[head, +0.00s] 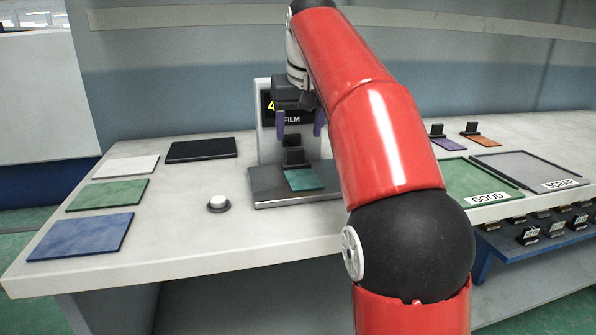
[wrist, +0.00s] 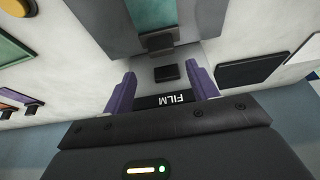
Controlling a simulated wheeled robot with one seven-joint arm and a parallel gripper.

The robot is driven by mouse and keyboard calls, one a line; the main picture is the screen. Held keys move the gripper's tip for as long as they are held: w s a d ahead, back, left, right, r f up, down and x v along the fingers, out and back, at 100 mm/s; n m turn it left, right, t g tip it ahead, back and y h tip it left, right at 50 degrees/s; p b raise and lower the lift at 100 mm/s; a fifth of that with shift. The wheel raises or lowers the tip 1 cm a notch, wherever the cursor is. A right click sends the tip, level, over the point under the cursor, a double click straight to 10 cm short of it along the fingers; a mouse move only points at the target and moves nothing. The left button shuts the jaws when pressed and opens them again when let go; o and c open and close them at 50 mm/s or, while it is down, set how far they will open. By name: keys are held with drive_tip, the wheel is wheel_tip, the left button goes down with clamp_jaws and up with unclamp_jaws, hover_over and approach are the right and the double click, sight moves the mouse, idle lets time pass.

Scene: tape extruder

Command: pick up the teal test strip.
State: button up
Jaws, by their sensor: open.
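The teal test strip (head: 303,180) lies flat on the grey plate (head: 262,188) of the film tester, with a black upright grip block (head: 293,157) at its back end. In the wrist view the teal strip (wrist: 154,14) shows at the top edge, partly cut off, with the black block (wrist: 160,43) below it. My gripper (head: 299,130) is open and empty, its purple fingers pointing down, one to each side of the block in the picture. The fingers look above and apart from the block. The wrist view shows the gap (wrist: 162,75) between the fingers clear.
White, green, blue and black pads (head: 200,150) lie on the left table. Purple (head: 448,144) and orange (head: 482,140) strips lie behind the GOOD tray (head: 447,177) and SCRAP tray (head: 520,165) at right.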

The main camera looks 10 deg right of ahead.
sight(295, 149)
drive_tip(key=x, duration=0.1)
drive_tip(key=b+x, duration=0.1)
drive_tip(key=x, duration=0.1)
drive_tip(key=b+x, duration=0.1)
drive_tip(key=x, duration=0.1)
drive_tip(key=shift+s+a+f, duration=0.3)
drive_tip(key=shift+s+f, duration=0.05)
drive_tip(key=shift+f, duration=0.05)
drive_tip(key=c, duration=1.1)
drive_tip(key=shift+r, duration=0.1)
drive_tip(key=shift+c, duration=0.2)
drive_tip(key=shift+r, duration=0.1)
